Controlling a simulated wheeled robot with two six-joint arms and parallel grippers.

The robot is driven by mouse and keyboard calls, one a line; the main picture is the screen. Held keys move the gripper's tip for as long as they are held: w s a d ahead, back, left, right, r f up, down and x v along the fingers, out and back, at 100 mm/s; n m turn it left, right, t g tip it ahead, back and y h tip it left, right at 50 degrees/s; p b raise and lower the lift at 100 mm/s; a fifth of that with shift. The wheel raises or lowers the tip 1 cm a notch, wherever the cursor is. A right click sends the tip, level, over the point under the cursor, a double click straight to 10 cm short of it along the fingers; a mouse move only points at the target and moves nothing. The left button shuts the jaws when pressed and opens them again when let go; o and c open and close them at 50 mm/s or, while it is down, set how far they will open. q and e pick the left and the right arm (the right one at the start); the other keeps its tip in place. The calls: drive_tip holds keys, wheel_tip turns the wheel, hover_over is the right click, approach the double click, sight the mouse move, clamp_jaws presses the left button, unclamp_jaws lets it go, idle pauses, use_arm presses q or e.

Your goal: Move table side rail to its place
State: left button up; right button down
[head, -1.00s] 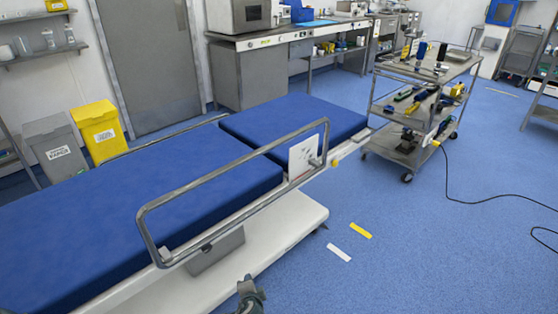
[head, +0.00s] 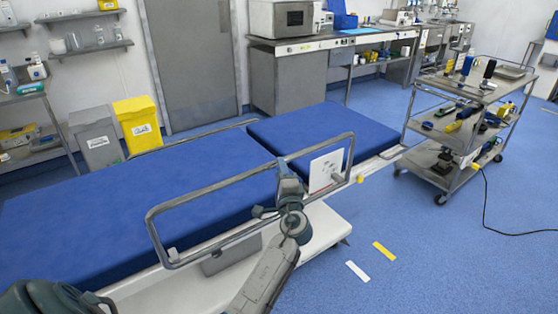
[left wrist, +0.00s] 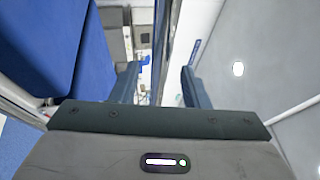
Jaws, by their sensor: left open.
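The table side rail (head: 205,190) is a grey metal tube loop standing up along the near side of the operating table. A white plate (head: 325,171) with small markings is near its right end. My left gripper (head: 284,168) is at the rail's upper bar, towards its right part, and overlaps it in the head view. In the left wrist view its two fingers (left wrist: 158,86) are apart. A narrow upright bar (left wrist: 161,40) shows between or beyond them; I cannot tell whether it touches them. My right gripper is not in view.
The operating table has blue pads (head: 130,185) and a white base (head: 320,232). A metal trolley (head: 440,150) with tools stands at the right. Yellow (head: 136,125) and grey (head: 97,140) bins stand behind the table.

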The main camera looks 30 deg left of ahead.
use_arm(q)
drive_tip(key=shift+p+x, duration=0.3)
drive_tip(key=shift+x, duration=1.65)
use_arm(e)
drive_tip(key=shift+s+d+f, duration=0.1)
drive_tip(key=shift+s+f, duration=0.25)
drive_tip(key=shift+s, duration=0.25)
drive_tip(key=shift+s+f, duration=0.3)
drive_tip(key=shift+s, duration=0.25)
use_arm(q)
drive_tip(key=shift+f, duration=0.1)
clamp_jaws()
